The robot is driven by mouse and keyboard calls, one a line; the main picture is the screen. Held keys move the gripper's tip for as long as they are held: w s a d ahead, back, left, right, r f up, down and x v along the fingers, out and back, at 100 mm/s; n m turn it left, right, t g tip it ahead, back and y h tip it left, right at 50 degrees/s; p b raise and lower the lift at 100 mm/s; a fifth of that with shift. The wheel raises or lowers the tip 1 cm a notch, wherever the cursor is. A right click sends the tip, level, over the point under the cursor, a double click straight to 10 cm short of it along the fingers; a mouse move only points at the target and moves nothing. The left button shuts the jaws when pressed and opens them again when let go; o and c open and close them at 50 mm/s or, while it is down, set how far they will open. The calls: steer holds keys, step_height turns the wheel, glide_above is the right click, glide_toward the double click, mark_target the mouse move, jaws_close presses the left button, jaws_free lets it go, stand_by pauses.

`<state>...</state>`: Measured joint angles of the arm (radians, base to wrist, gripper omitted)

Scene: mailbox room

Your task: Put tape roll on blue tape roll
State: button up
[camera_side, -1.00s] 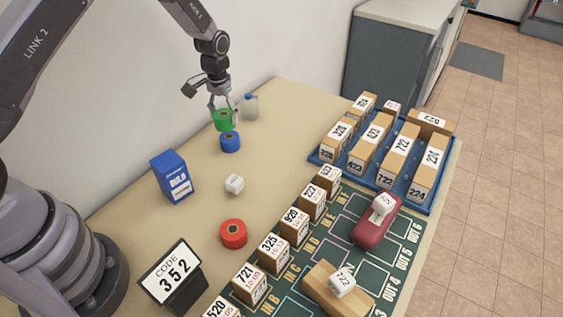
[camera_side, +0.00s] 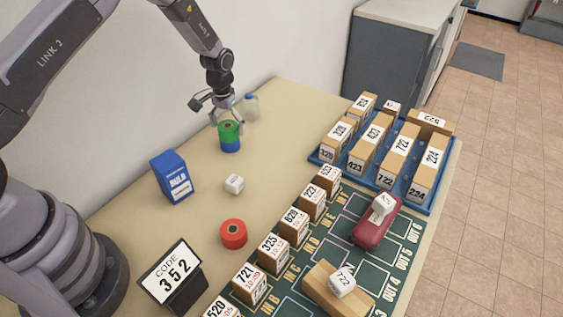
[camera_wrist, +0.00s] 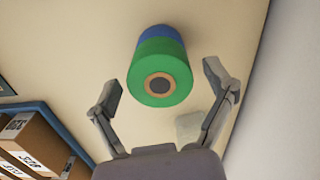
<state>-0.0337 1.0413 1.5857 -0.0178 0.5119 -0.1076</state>
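A green tape roll (camera_side: 229,128) sits on top of the blue tape roll (camera_side: 231,146) on the table near the wall. In the wrist view the green roll (camera_wrist: 160,76) faces the camera with its core showing, and the blue roll (camera_wrist: 161,33) shows behind it. My gripper (camera_side: 228,119) is just above and around the top of the stack in the side view. In the wrist view its fingers (camera_wrist: 163,83) are spread wide, clear of the green roll on both sides. A red tape roll (camera_side: 233,233) lies alone nearer the front.
A translucent bottle with a blue cap (camera_side: 251,108) stands just right of the stack. A blue box (camera_side: 172,176) and a white cube (camera_side: 234,184) stand nearer the front. A blue tray (camera_side: 417,203) of parcels is at right.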

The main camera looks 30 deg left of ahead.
step_height(320, 180, up, 15)
step_height(320, 180, up, 12)
steer(key=r+t, duration=0.1)
steer(key=t, duration=0.1)
glide_above(225, 127)
steer(key=s, duration=0.7)
steer(key=s+d+r+m+t, duration=0.1)
steer(key=s+r+t, duration=0.1)
steer(key=s+r, duration=0.75)
steer(key=s+f+t, duration=0.1)
steer(key=s, duration=1.5)
steer(key=shift+s+d+f+m+t, duration=0.25)
steer(key=shift+d+m+t, duration=0.05)
steer(key=shift+m, duration=0.1)
